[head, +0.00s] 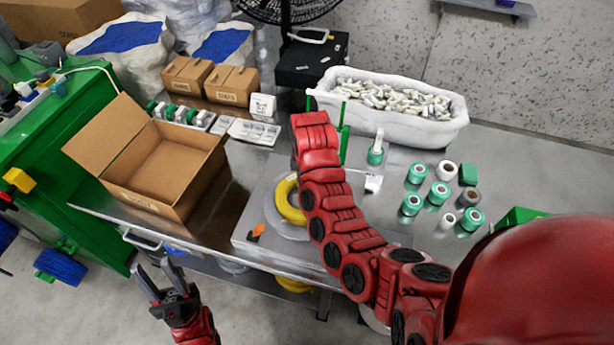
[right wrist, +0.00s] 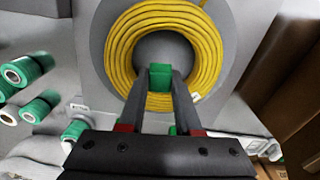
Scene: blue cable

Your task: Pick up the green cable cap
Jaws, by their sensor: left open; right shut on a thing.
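In the right wrist view my right gripper (right wrist: 160,90) is shut on a small green cap (right wrist: 160,76), held between its fingertips. Behind it is a coil of yellow cable (right wrist: 118,45) on a round grey plate; whether the cap touches the coil I cannot tell. In the head view the yellow coil (head: 287,203) is partly hidden by my right arm, and my right gripper and the cap are hidden. My left gripper (head: 160,280) is open and empty, low in front of the table's left part.
The steel table (head: 395,205) holds an open cardboard box (head: 150,170) at left and a white bin (head: 390,105) of small parts at the back. Several green and white rolls (head: 438,193) stand at right. An orange-tipped item (head: 257,231) lies by the coil.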

